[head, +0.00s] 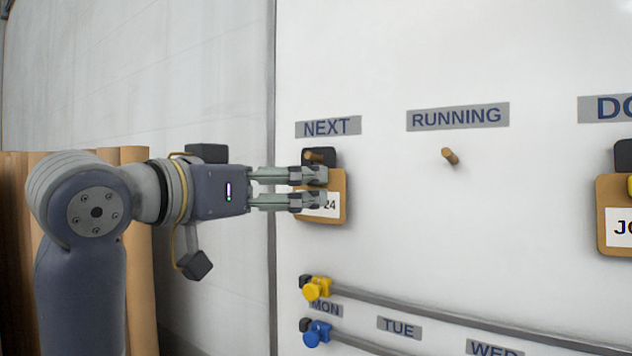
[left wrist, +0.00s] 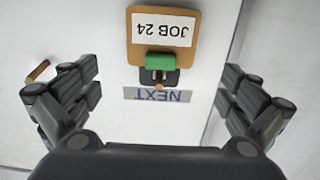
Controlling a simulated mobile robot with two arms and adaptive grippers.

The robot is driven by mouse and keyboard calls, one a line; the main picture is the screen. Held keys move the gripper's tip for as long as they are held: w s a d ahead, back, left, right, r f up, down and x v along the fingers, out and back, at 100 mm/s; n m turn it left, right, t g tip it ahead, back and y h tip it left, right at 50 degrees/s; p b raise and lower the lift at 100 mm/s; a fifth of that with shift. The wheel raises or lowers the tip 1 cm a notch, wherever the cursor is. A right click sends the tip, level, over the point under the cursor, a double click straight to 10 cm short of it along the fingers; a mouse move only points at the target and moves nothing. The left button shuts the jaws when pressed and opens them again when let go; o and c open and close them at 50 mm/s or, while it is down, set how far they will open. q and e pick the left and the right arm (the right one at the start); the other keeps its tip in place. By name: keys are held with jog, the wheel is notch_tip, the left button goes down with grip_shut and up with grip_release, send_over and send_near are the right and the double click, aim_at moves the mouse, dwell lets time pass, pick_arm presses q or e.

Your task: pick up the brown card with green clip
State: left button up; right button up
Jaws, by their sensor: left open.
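The brown card (head: 338,214) hangs under the NEXT label on the white board. In the head view my left gripper (head: 322,188) is in front of it and hides its clip and part of its label. In the left wrist view the card (left wrist: 134,52) shows upside down with a white "JOB 24" label. Its green clip (left wrist: 160,62) and a dark part sit at a wooden peg. The open fingers of my left gripper (left wrist: 158,82) are on either side of the clip, apart from it in the picture. My right gripper is not in view.
An empty peg (head: 450,156) sticks out under RUNNING. Another brown card (head: 612,240) with a yellow clip hangs at the right edge. Brown rolls (head: 140,250) stand at left.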

aim_at(317, 185)
pick_arm(q)
jog(key=p+x, duration=0.3)
jog(key=x, duration=0.5)
jog(key=shift+w+d+f, duration=0.15)
jog(key=shift+w+d, duration=0.05)
jog(key=shift+w, duration=0.1)
jog(key=shift+w+d+f, duration=0.1)
jog(key=shift+w+d, duration=0.05)
jog(key=shift+w, duration=0.1)
jog(key=shift+s, duration=0.1)
jog(key=shift+c, duration=1.3)
jog(key=c, duration=0.6)
